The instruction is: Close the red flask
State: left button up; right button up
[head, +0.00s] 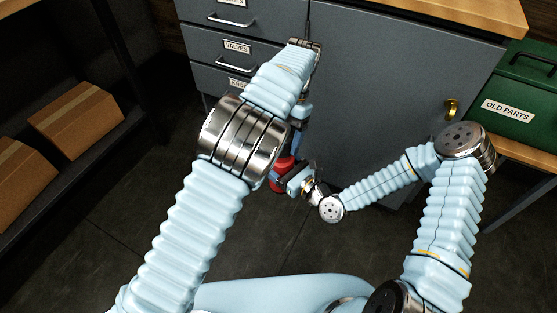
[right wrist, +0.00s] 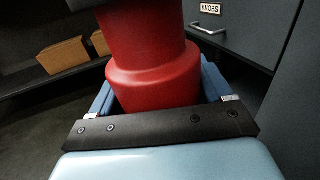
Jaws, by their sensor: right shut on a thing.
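The red flask (head: 282,179) is low in front of the grey cabinet, partly covered by my left arm and right gripper. In the right wrist view its wide red body and narrower upper part (right wrist: 148,50) fill the middle; its top is out of the picture. My right gripper (head: 285,181) is shut on the flask, its blue fingers on either side of the body. My left gripper (head: 295,142) points down just above the flask, mostly hidden behind its own arm; its jaws cannot be made out. No separate lid can be made out.
The grey cabinet (head: 385,100) with labelled drawers (head: 232,48) stands close behind the flask. A green "OLD PARTS" box (head: 527,90) rests on a wooden bench at the right. Cardboard boxes (head: 77,118) lie on a dark shelf at the left. Dark floor is clear below.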

aim_at(282, 167)
dwell(0.5)
pick_arm(q)
jog(key=shift+f, duration=0.85)
jog(key=shift+f, duration=0.55)
